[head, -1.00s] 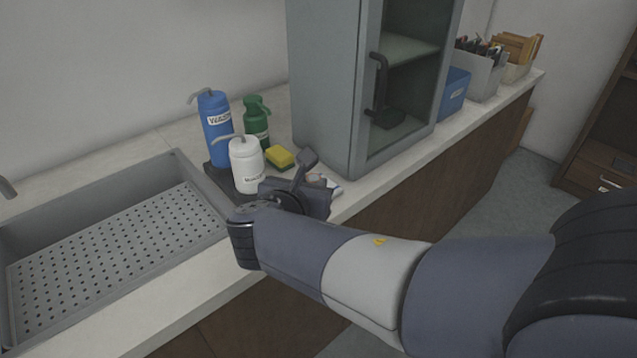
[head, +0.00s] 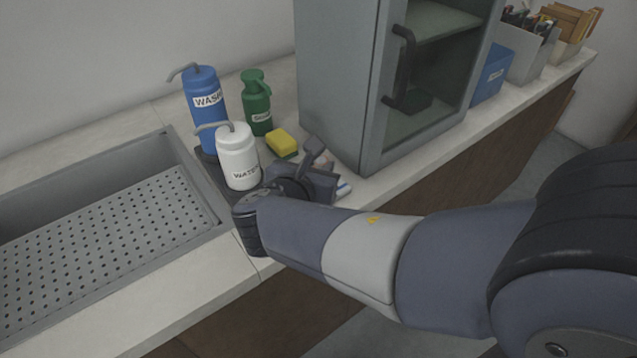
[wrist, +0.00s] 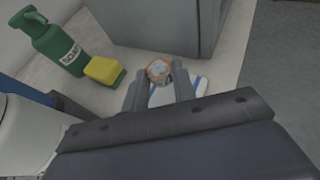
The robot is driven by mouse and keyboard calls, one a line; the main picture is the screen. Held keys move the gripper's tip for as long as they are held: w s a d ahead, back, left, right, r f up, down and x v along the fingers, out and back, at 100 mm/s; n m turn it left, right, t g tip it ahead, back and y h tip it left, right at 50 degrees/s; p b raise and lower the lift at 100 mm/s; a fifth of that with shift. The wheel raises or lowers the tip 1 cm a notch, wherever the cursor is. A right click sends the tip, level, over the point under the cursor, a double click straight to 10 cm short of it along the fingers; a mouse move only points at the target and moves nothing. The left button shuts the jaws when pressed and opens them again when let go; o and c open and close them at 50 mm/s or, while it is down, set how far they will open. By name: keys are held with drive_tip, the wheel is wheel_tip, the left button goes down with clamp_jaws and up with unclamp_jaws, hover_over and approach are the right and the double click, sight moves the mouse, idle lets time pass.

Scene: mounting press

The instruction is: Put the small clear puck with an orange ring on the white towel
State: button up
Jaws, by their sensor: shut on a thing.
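In the wrist view the small clear puck with an orange ring (wrist: 158,70) sits between the fingertips of my gripper (wrist: 160,80), which is shut on it. The white towel (wrist: 196,86) with blue stripes lies on the counter just behind and below the puck in that view, partly covered by the fingers. I cannot tell whether the puck touches the towel. In the head view only a small edge of the towel (head: 343,188) shows beside my gripper (head: 322,172), and the puck is hidden by my gripper and wrist.
A white wash bottle (head: 238,160), a blue bottle (head: 204,115) and a green bottle (head: 257,105) stand left of my gripper. A yellow sponge (head: 282,142) lies nearby. A grey cabinet (head: 340,90) stands behind. A sink (head: 100,240) is at the left.

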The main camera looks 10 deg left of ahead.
drive_tip(key=shift+f+b, duration=0.5)
drive_tip(key=shift+f, duration=1.5)
drive_tip(key=shift+f, duration=0.1)
drive_tip(key=shift+f, duration=0.15)
drive_tip(key=o, duration=1)
drive_tip(key=shift+r, duration=0.3)
drive_tip(key=shift+s+r, duration=0.15)
drive_tip(key=shift+s, duration=0.1)
drive_tip(key=p+v, duration=0.2)
drive_tip(key=v, duration=0.9)
drive_tip(key=shift+s, duration=0.25)
